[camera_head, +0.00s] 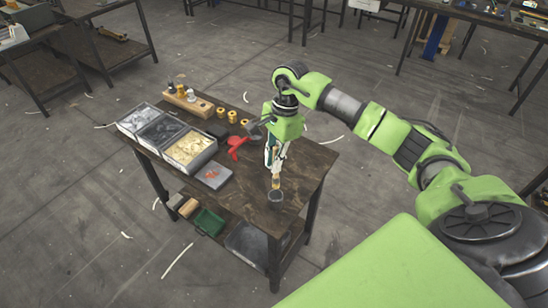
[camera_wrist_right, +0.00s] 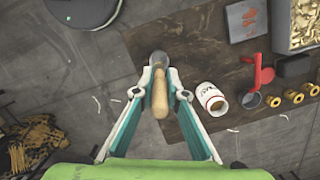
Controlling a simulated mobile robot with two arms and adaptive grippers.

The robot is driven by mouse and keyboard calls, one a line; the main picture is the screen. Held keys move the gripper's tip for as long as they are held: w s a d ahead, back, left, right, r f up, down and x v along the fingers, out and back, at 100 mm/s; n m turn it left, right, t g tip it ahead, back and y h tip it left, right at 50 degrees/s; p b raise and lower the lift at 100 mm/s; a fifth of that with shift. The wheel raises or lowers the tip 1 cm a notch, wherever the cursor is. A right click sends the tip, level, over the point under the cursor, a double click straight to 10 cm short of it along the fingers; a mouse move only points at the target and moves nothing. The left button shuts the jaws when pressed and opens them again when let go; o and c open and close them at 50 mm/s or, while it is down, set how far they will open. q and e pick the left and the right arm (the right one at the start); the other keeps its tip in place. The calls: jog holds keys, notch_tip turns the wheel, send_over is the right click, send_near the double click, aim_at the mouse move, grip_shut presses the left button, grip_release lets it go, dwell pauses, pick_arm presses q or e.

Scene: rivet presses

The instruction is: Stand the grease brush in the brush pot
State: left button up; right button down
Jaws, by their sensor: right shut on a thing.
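The grease brush shows as a pale wooden handle (camera_wrist_right: 160,94) between the fingers of my right gripper (camera_wrist_right: 160,95). In the head view my right gripper (camera_head: 275,168) points down over the near right part of the table, shut on the brush. A short yellowish part of the brush (camera_head: 276,182) shows below the fingertips. The brush pot (camera_head: 275,198), a small dark grey cup, stands directly below it near the table edge. It also shows in the wrist view (camera_wrist_right: 159,60), just past the brush end. I cannot tell whether the brush tip is inside the rim. My left gripper is not in view.
On the wooden table (camera_head: 238,200) are a red clamp-like tool (camera_head: 238,146), parts bins (camera_head: 190,148), brass bushings (camera_head: 232,117) and a grey plate (camera_head: 213,174). A white can with red lettering (camera_wrist_right: 211,97) stands near the gripper. The table edge is close to the pot.

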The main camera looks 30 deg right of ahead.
aim_at(275, 177)
jog(key=shift+f+b, duration=0.55)
jog(key=shift+f, duration=1)
jog(key=shift+f+b, duration=2.4)
jog(key=shift+f, duration=0.25)
jog(key=c, duration=2)
grip_release()
jog(key=shift+o, duration=0.2)
jog(key=shift+r, duration=0.1)
notch_tip(275, 177, up, 12)
jog(key=d, duration=0.2)
jog(key=shift+f, duration=0.2)
